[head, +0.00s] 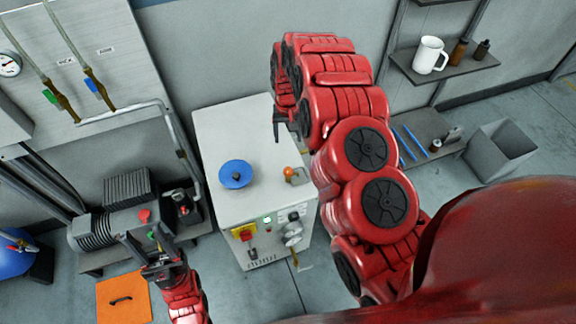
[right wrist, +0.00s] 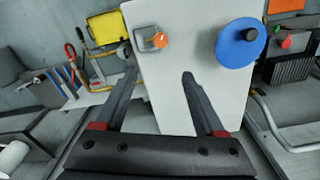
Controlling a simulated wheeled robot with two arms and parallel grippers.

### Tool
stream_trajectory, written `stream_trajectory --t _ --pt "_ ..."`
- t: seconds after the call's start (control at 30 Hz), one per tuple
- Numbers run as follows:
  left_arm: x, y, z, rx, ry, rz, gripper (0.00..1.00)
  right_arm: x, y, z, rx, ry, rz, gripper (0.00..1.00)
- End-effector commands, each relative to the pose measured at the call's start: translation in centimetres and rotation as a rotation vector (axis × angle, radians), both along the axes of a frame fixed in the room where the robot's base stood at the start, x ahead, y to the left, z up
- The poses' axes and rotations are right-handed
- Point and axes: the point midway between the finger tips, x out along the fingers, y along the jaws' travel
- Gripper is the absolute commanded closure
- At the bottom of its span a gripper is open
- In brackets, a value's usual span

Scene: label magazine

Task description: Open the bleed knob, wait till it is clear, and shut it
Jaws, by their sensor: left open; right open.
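A small orange knob (head: 289,171) stands on a grey fitting on top of the white cabinet (head: 225,125). It also shows near the top of the right wrist view (right wrist: 159,40). Which knob is the bleed knob is not labelled. A blue disc (head: 238,176) with a dark knob in its middle lies left of it. My right gripper (head: 284,128) is above the cabinet's back part, open, empty and apart from the orange knob; its open fingers (right wrist: 160,76) fill the right wrist view's middle. My left gripper (head: 142,246) is open, low at the left, near the black compressor.
The compressor (head: 127,190) with a red button stands left of the cabinet. A bent grey pipe (head: 135,109) runs between them. Shelves with a white mug (head: 430,55) and a grey bin (head: 500,152) are right.

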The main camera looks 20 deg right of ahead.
Motion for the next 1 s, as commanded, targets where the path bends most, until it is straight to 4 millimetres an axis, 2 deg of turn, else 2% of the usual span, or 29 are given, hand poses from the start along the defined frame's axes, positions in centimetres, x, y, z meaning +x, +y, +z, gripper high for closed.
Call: stream_trajectory --t 0.07,0.17,0.3,0.43,0.47,0.53,1.0 --pt "0.0 0.0 -0.3 0.0 0.0 0.0 0.5 -0.6 0.2 0.2 0.007 0.02 0.0 0.29" --pt "0.0 0.0 -1.3 0.0 0.0 0.0 0.5 -0.7 0.3 -0.8 0.007 0.025 0.0 0.29" --pt "0.0 0.0 -3.7 0.0 0.0 0.0 0.5 -0.7 0.2 -3.4 0.005 0.023 0.001 0.29" --pt "0.0 0.0 -5.3 0.0 0.0 0.0 0.5 -0.8 0.2 -6.5 0.006 0.025 -0.001 0.29" --pt "0.0 0.0 -4.4 0.0 0.001 0.0 0.5 -0.8 0.2 -6.2 0.005 0.026 -0.001 0.29" --pt "0.0 0.0 -3.5 0.0 -0.001 0.0 0.5 -0.7 0.2 -7.0 0.004 0.024 -0.001 0.29" --pt "0.0 0.0 -1.6 0.0 0.0 0.0 0.5 -0.7 0.2 -13.5 0.004 0.021 0.001 0.29"
